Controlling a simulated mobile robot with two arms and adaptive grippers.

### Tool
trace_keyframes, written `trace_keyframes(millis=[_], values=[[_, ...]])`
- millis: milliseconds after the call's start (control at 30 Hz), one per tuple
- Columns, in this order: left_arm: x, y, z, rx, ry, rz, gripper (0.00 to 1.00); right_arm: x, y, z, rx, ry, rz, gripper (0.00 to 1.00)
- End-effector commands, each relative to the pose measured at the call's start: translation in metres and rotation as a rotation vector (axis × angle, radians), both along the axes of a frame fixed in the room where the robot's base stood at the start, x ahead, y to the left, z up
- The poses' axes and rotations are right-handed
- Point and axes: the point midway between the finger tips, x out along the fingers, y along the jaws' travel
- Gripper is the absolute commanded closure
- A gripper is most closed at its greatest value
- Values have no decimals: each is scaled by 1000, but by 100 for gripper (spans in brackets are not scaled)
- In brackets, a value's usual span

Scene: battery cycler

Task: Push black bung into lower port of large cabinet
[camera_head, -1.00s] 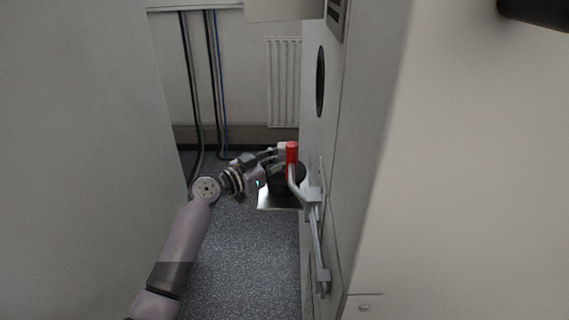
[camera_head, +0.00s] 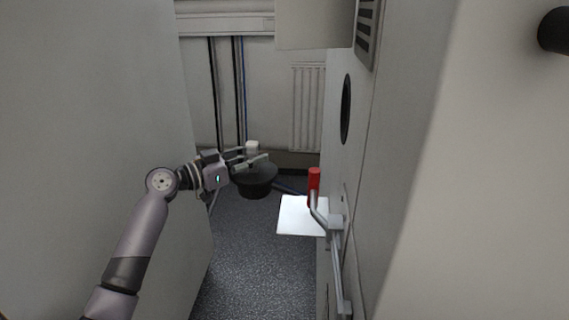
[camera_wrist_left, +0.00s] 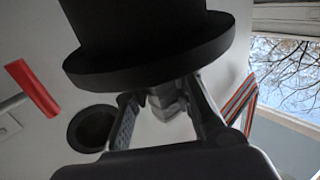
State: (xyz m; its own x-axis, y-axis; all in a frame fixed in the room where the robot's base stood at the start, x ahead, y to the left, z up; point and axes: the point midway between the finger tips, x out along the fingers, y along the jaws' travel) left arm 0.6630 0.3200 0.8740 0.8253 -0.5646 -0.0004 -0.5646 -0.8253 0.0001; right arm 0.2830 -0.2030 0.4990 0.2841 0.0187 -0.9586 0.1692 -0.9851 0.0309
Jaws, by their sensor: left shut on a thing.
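My left gripper (camera_head: 256,155) is shut on the pale grip of the black bung (camera_head: 255,181), in the aisle left of the large cabinet (camera_head: 385,150). The bung's wide black flange and plug hang below the fingers, apart from the cabinet. In the left wrist view the bung (camera_wrist_left: 145,35) fills the top, its grey grip between the fingers (camera_wrist_left: 165,102). A dark oval port (camera_head: 346,108) is on the cabinet's side face. A round dark port (camera_wrist_left: 92,128) shows in the wrist view; I cannot tell which one it is. My right gripper is not in view.
A red-ended lever (camera_head: 314,182) and grey handle bar stick out from the cabinet, above a white plate (camera_head: 298,216) low beside it. A grey wall or panel (camera_head: 100,110) bounds the aisle at left. A radiator (camera_head: 307,108) and cables are behind. Floor (camera_head: 255,260) is clear.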

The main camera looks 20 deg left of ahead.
Motion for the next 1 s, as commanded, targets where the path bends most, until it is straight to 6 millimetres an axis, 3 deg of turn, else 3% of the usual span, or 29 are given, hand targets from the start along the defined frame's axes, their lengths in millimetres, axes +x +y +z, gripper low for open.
trace_keyframes(millis=[33, 200, 400, 1000], values=[[-4, 14, 0, 0, -2, 3, 100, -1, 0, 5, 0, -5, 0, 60], [-13, 46, 1, -1, -3, 2, 100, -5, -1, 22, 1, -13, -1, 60], [-18, 64, 3, 0, -4, 1, 100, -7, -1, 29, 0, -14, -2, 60], [-20, 67, 33, -1, -4, 0, 100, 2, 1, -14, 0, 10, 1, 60]])
